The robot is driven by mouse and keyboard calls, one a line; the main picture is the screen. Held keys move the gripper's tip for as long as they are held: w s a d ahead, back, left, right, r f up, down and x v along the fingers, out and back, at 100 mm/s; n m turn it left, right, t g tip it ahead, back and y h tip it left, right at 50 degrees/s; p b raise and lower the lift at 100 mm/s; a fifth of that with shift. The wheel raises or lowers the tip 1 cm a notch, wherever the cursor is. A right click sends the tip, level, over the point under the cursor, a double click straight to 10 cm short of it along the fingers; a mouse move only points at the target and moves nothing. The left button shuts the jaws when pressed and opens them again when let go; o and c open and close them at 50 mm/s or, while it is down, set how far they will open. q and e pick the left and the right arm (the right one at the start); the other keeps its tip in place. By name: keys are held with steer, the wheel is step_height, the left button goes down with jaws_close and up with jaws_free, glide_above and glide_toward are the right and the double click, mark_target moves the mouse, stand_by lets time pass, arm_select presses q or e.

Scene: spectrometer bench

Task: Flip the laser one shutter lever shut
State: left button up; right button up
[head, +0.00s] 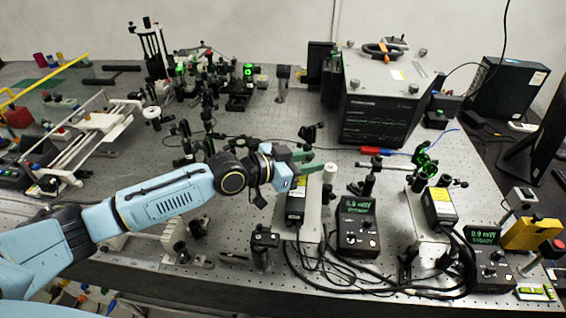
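My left gripper (312,161) reaches in from the left. Its two greenish fingers appear apart with nothing visible between them. They are just above and behind a black laser box with a yellow label (297,195), close to the left of a white cylinder (329,173). I cannot make out a shutter lever there; the gripper and wrist cover part of that area. A second black laser box with a yellow label (439,206) stands to the right, with a green glow (425,163) behind it. Labels telling the lasers apart are not readable. My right gripper is not in view.
A meter with a green display (358,217) stands right of the nearer laser box; another meter (485,250) is at far right. Black cables (375,285) run along the front edge. Optics mounts crowd the back left, and a large instrument (385,100) stands behind.

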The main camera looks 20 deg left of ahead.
arm_select(q)
steer(key=v, duration=1.1)
steer(key=shift+s+a+r+b, duration=0.2)
steer(key=shift+s+b, duration=0.1)
